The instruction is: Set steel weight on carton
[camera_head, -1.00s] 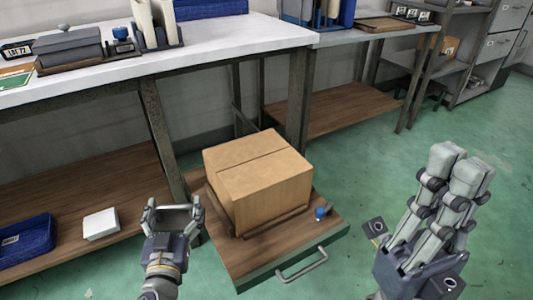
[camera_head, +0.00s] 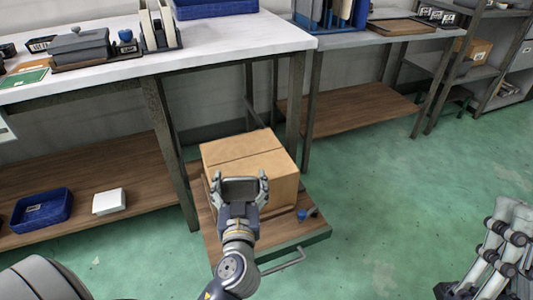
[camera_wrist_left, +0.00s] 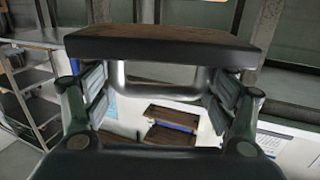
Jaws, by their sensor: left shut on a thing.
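The steel weight (camera_head: 240,190) is a grey, block-like thing between the fingers of my left gripper (camera_head: 240,177). In the left wrist view the weight (camera_wrist_left: 160,45) shows as a dark slab with a handle-like frame between the fingers. My left gripper is shut on it. In the head view it overlaps the near face of the closed brown carton (camera_head: 240,150); I cannot tell the gap between them. The carton's top is bare. My right gripper (camera_head: 508,220) is at the lower right edge, partly cut off, its finger opening unclear.
A white-topped workbench (camera_head: 230,42) stands behind. A blue bin (camera_head: 42,210) and a white box (camera_head: 109,201) lie on its lower shelf. Green floor is open at right.

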